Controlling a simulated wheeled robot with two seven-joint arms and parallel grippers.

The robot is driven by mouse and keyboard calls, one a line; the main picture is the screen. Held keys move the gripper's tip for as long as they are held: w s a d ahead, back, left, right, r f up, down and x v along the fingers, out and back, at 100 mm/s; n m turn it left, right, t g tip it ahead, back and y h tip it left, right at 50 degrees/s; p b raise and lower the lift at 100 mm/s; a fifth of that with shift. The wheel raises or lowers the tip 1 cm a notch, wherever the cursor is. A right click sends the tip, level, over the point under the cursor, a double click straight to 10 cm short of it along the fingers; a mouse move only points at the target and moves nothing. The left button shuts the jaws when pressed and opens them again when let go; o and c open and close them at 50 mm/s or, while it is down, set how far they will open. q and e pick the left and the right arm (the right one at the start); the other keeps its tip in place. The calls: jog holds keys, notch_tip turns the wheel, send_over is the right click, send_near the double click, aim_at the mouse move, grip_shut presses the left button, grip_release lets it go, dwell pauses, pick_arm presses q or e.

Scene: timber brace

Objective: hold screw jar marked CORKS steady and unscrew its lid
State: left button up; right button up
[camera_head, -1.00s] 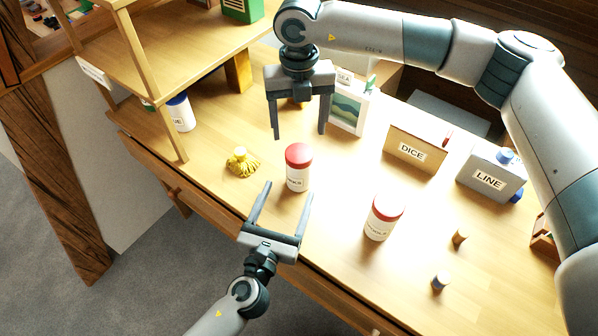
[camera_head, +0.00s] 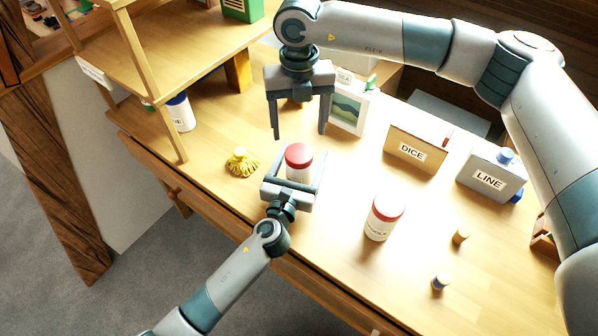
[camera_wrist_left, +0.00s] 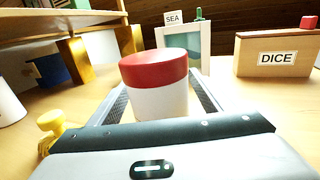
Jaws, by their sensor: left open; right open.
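A white jar (camera_head: 298,176) with a red lid (camera_head: 299,154) stands upright near the table's front edge. Its label is hidden now, so I cannot read it. My left gripper (camera_head: 300,160) is open, with one finger on each side of this jar; in the left wrist view the white body (camera_wrist_left: 160,103) and red lid (camera_wrist_left: 155,68) sit between the fingers. My right gripper (camera_head: 299,135) is open and empty, pointing down above and behind the jar. A second white jar with a red lid (camera_head: 381,218) stands to the right; its label is too small to read.
A yellow knotted thing (camera_head: 242,163) lies left of the jar. A DICE box (camera_head: 415,150), a LINE container (camera_head: 490,177) and a SEA picture box (camera_head: 348,108) stand behind. A wooden shelf (camera_head: 165,60) rises at the left.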

pick_arm(q)
grip_shut()
dwell(0.3)
pick_arm(e)
jog(key=shift+m, duration=0.3)
jog(key=m, duration=0.3)
jog(key=shift+a+m, duration=0.1)
jog(key=shift+m, duration=0.3)
jog(key=m, duration=0.8)
jog(key=shift+m, duration=0.4)
jog(key=m, duration=0.4)
jog(key=shift+m, duration=0.4)
